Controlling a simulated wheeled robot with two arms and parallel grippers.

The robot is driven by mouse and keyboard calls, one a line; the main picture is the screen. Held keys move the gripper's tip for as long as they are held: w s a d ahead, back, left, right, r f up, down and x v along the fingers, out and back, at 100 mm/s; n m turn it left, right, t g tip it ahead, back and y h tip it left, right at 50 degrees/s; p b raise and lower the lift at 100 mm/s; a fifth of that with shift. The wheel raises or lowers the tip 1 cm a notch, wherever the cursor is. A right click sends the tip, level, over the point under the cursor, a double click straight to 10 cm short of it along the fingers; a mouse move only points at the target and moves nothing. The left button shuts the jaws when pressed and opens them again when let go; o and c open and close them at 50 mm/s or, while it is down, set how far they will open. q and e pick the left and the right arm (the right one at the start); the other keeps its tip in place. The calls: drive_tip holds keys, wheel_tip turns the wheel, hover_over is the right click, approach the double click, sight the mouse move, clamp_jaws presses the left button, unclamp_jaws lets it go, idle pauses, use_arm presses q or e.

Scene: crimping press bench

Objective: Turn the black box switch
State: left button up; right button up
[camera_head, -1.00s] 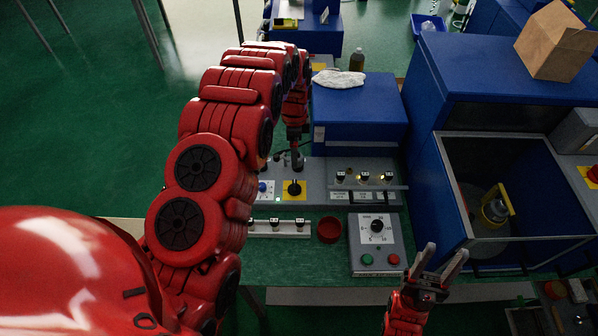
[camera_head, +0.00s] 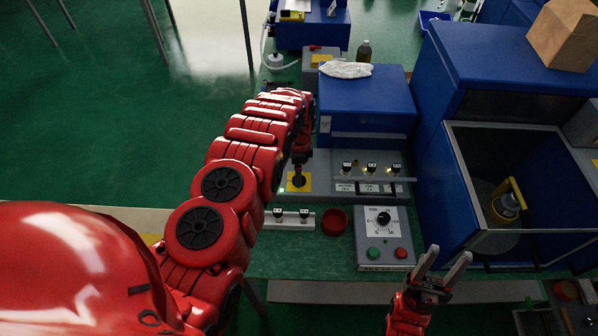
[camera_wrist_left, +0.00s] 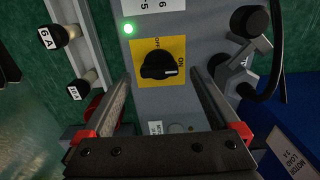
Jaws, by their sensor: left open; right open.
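The black rotary switch (camera_head: 298,181) sits on a yellow plate on the grey panel. In the left wrist view its knob (camera_wrist_left: 156,66) lies crosswise, with "OFF" above it and "ON" to its right. A small white mark shows at the knob's right end. My left gripper (camera_wrist_left: 160,84) is open and points at the panel, one finger on each side of the knob, with no clear contact. In the head view the left gripper is mostly hidden by its arm. My right gripper (camera_head: 441,269) is open and empty at the front right.
A green light (camera_wrist_left: 128,29) glows beside the plate. Fuse holders (camera_head: 291,219), a red dish (camera_head: 335,221) and a dial box (camera_head: 384,237) are nearby. A blue box (camera_head: 367,105) stands behind.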

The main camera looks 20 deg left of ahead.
use_arm(q)
drive_tip(key=shift+f, duration=1.1)
drive_tip(key=shift+c, duration=0.2)
drive_tip(key=c, duration=1.3)
drive_tip(key=shift+c, duration=0.2)
